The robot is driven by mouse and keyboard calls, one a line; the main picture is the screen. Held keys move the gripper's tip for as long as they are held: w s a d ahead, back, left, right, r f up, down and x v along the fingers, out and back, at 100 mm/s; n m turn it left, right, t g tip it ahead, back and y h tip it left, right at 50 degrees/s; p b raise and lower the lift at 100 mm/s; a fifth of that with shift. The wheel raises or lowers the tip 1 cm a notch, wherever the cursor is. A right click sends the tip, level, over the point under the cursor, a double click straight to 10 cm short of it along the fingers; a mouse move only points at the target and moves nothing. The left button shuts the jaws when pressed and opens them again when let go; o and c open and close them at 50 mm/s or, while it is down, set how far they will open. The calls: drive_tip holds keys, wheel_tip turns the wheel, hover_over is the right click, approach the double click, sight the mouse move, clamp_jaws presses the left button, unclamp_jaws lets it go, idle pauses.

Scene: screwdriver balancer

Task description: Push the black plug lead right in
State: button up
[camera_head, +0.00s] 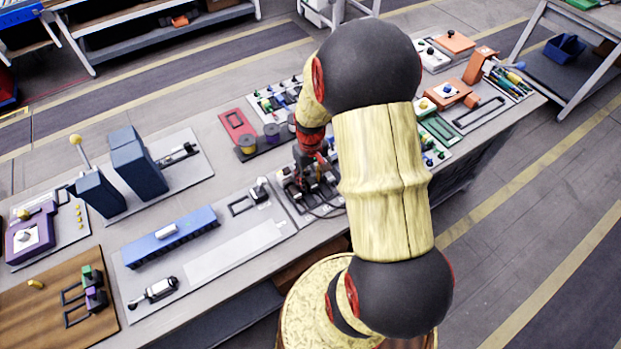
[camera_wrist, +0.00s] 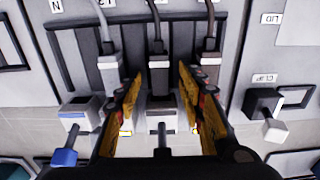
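In the wrist view three plug leads stand in a row on a dark grey rack. The black plug lead (camera_wrist: 158,68) is in the middle, with its cable running up the picture. A grey plug (camera_wrist: 109,72) is to its left and a brownish-grey plug (camera_wrist: 209,68) to its right. My gripper (camera_wrist: 160,80) is open, its two yellow-and-dark fingers on either side of the black plug's lower end with visible gaps. I cannot tell how deep the plug sits. In the head view my gripper (camera_head: 312,168) is over the plug board, and my arm hides part of it.
In the head view spools (camera_head: 247,144) stand behind the gripper, and a blue rail block (camera_head: 170,235) lies to the left.

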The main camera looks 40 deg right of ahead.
sight(311, 181)
drive_tip(key=shift+r, duration=0.1)
wheel_tip(311, 181, up, 12)
idle(0.5)
